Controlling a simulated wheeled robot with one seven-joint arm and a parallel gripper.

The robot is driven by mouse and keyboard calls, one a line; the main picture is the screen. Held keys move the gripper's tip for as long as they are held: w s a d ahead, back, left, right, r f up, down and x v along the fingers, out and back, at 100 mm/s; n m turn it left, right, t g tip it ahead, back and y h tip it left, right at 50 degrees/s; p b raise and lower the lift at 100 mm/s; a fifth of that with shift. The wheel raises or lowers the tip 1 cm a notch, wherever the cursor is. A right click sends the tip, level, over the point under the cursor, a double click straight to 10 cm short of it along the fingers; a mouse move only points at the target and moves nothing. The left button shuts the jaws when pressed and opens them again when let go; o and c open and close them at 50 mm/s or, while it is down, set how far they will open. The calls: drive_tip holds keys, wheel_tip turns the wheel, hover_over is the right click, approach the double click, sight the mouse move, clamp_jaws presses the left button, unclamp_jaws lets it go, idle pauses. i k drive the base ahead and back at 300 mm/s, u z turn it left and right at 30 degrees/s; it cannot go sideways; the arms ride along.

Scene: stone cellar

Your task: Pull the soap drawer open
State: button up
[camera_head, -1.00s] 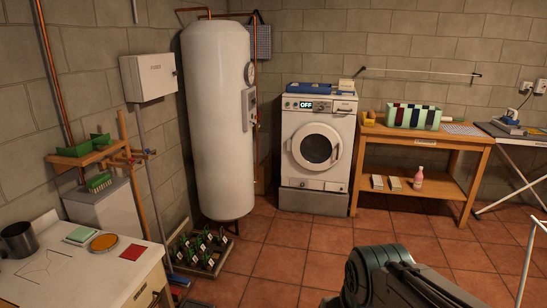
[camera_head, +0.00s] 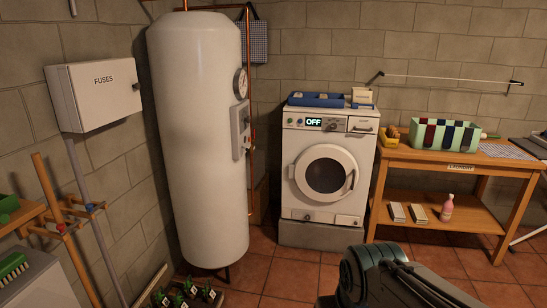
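The white washing machine (camera_head: 325,185) stands against the back wall, with its round door shut and its display reading OFF. The soap drawer (camera_head: 363,125) is at the top right of its front, beside the control panel. It looks shut, flush with the front. Part of my arm shows at the bottom of the view, in front of and below the machine and well apart from it. The fingers of my gripper are not in view.
A tall white boiler (camera_head: 200,140) stands left of the machine, and a wooden table (camera_head: 455,157) stands close on its right. A blue item (camera_head: 316,100) and a small box (camera_head: 361,96) lie on top. Tiled floor (camera_head: 290,275) is free in front.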

sight(356, 124)
drive_tip(key=z, duration=0.1)
drive_tip(key=i, duration=1.65)
drive_tip(key=z, duration=0.4)
drive_tip(key=i, duration=1.6)
drive_tip(key=z, duration=0.1)
